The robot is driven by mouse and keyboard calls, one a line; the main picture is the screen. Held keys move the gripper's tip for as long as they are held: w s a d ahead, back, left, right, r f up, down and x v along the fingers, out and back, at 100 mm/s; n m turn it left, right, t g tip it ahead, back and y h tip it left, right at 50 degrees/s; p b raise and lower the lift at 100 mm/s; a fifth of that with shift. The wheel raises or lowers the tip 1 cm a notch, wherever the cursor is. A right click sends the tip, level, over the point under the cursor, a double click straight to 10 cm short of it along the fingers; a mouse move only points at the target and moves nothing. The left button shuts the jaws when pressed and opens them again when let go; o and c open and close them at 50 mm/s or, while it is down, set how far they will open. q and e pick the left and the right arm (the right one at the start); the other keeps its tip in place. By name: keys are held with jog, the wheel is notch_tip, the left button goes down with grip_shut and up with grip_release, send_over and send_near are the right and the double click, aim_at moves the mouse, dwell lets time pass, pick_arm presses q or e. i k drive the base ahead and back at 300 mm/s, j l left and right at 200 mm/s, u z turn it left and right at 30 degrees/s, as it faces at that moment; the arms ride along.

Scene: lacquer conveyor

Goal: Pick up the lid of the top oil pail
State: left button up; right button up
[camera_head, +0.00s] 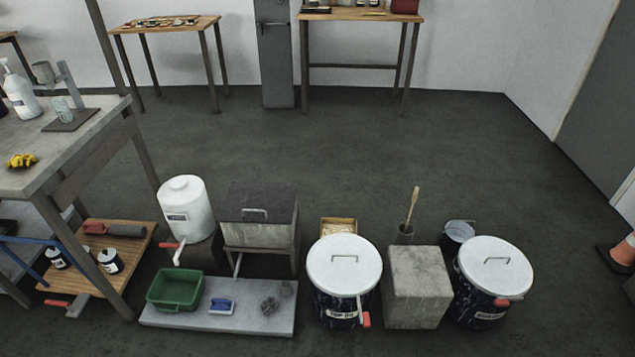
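Two dark, marbled pails with round white lids stand on the floor at the lower right. The left pail (338,302) has a small label that seems to read "TOP OIL". Its lid (343,272) lies flat on top and has a thin grey bar handle (342,258). The right pail (478,309) has a similar lid (495,266) with a handle; its label is too small to read surely. A red part shows low on the front of each pail. Neither of my grippers is in view.
A grey block (418,288) stands between the pails. To the left are a concrete slab (268,316) with a green bin (176,289), a lidded box (259,232) and a white canister (186,207). A workbench (95,140) stands at far left.

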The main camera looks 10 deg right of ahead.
aim_at(341, 264)
jog(key=i+j+z, duration=0.15)
jog(key=i, duration=0.25)
jog(key=i+j+z, duration=0.2)
jog(key=i, duration=0.15)
jog(key=i+j+z, duration=0.15)
jog(key=i, duration=0.2)
